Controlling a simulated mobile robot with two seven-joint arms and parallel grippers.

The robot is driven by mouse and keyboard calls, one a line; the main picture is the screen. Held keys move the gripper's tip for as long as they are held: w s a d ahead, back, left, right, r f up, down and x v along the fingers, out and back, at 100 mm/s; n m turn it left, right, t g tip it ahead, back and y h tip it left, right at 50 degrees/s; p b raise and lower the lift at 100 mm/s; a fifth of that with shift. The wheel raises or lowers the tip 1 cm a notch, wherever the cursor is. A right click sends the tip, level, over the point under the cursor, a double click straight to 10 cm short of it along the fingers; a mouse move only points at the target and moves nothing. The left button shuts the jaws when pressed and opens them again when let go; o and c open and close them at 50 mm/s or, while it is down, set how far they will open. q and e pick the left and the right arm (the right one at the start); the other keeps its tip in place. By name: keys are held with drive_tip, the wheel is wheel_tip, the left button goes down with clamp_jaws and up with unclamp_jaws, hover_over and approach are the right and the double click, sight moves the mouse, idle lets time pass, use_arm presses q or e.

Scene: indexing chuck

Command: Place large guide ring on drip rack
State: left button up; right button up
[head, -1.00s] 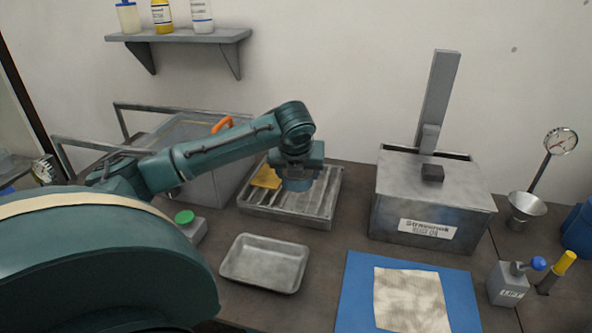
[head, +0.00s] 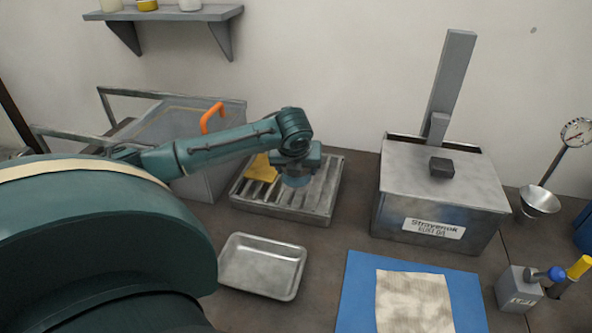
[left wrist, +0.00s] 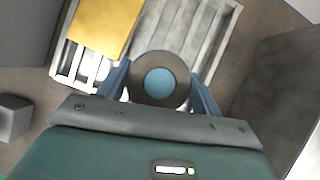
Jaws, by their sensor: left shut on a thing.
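The drip rack (head: 322,207), a slatted grey metal tray, stands at the back centre, and its slats also show in the left wrist view (left wrist: 205,40). My left gripper (head: 295,181) points down over the rack, right of its middle. In the left wrist view its blue fingers (left wrist: 160,88) are shut on a round grey piece with a blue centre, which looks like the large guide ring (left wrist: 160,57). The piece is over the slats; I cannot tell whether it touches them. In the head view the gripper hides it. My right gripper is not in view.
A yellow piece (head: 262,168) lies on the rack's left part. An open-framed tank with an orange handle (head: 211,118) stands behind left, a lidded grey box (head: 440,195) right. A shallow tray (head: 262,266) and blue mat (head: 360,295) lie in front.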

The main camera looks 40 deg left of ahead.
sight(296, 179)
use_arm(q)
drive_tip(key=shift+f, duration=1.75)
drive_tip(key=o, duration=1.8)
drive_tip(key=shift+f, duration=0.15)
drive_tip(key=v, duration=1.2)
